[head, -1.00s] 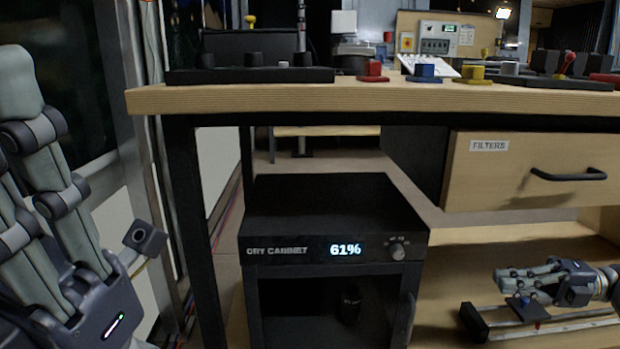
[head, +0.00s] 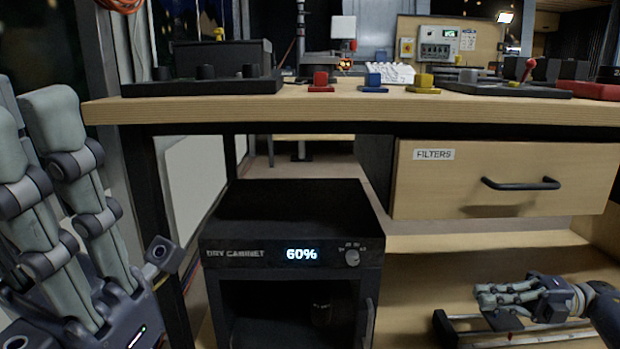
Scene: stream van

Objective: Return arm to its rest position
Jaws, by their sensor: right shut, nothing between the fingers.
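My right gripper (head: 488,297) is at the lower right, its fingers pointing left. It is shut and empty, in front of and over a metal rail piece (head: 470,330) on the low shelf. I cannot tell whether it touches the rail. My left gripper (head: 62,150) is large and close at the left edge, its long grey fingers pointing up and partly cut off by the frame. Nothing shows in it, and I cannot tell whether it is open or shut.
A wooden bench (head: 400,110) carries red, blue and yellow blocks and control panels. Beneath it stand a black dry cabinet (head: 290,205) reading 60% and a FILTERS drawer (head: 440,190), which is shut. A wooden shelf lies below the drawer.

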